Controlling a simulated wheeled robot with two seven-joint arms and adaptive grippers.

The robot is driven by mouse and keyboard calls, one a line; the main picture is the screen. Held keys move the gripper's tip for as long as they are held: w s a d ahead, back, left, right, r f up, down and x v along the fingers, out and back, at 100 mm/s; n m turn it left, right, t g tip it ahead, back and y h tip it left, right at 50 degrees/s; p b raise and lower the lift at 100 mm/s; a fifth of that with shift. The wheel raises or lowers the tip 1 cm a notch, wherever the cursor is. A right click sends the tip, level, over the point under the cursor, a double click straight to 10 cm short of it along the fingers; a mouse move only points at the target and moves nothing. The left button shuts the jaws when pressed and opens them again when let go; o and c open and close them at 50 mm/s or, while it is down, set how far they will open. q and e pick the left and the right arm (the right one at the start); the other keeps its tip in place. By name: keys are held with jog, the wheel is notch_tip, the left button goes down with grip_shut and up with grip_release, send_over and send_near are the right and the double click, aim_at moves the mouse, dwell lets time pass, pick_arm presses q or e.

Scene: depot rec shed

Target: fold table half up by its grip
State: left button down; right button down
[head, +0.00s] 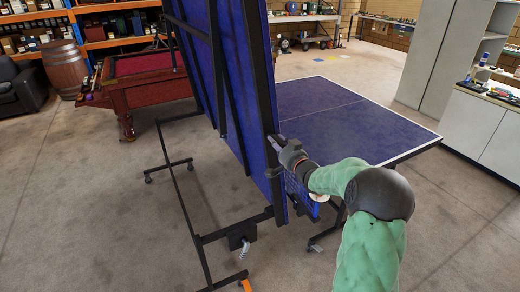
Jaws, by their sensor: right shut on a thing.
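The blue table half (235,75) stands nearly upright, with its dark frame and braces showing on its left face. The other table half (325,105) lies flat behind it to the right, blue with white lines. My right gripper (277,144), on a green arm from the lower right, is at the near edge of the upright half. It is shut on the grip there, which the fingers mostly hide. My left gripper is not in view.
The table's black wheeled underframe (183,205) spreads over the floor at left. A red-topped pool table (145,92) and a barrel (66,70) stand behind it. A white cabinet (478,128) is at right. Concrete floor is clear at lower left.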

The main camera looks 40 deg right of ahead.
jog(key=d, duration=0.2)
jog(key=s+d, duration=0.1)
jog(key=d, duration=0.1)
jog(key=shift+r+p, duration=0.1)
jog(key=shift+p, duration=0.3)
jog(key=shift+s+d, duration=0.1)
jog(key=shift+s, duration=0.05)
jog(key=c, duration=1)
grip_release()
jog(key=shift+o, duration=0.5)
jog(key=shift+d, duration=0.2)
jog(key=shift+a, duration=0.1)
jog(key=v, duration=1.2)
